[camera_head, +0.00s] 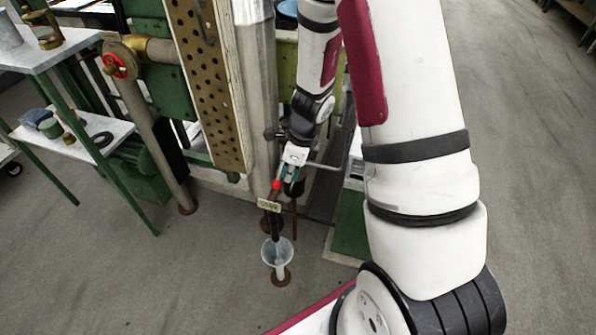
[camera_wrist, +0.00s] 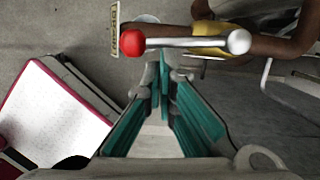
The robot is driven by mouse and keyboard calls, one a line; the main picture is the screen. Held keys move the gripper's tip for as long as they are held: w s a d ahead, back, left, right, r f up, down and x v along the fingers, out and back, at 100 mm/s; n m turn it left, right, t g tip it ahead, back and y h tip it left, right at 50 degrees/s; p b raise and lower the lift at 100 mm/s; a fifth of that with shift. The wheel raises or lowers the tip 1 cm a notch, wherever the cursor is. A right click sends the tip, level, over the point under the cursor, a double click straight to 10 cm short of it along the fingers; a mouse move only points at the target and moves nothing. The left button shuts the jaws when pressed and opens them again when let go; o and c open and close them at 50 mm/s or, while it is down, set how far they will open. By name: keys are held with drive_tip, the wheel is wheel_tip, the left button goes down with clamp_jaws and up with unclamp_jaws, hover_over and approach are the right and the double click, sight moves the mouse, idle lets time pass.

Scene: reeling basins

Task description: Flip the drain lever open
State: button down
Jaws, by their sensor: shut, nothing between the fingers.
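The drain lever shows in the wrist view as a bright metal rod (camera_wrist: 185,43) with a red ball knob (camera_wrist: 132,43) at its left end and a rounded metal hub at its right end. It lies crosswise over a brown pipe with a yellow band. In the head view the red knob (camera_head: 276,184) shows just below my gripper (camera_head: 288,175). In the wrist view my gripper (camera_wrist: 162,68) is shut and empty. Its teal fingertips meet just below the rod, near the knob's side. I cannot tell whether they touch it.
A small label plate (camera_head: 269,205) hangs beside the pipe. A pale funnel (camera_head: 277,252) stands on the floor drain below. A tall perforated panel (camera_head: 210,80) and a metal column stand left of my gripper. Open floor (camera_head: 170,275) lies in front.

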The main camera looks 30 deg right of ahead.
drive_tip(key=shift+w+a, duration=0.1)
drive_tip(key=shift+a, duration=0.2)
idle(0.4)
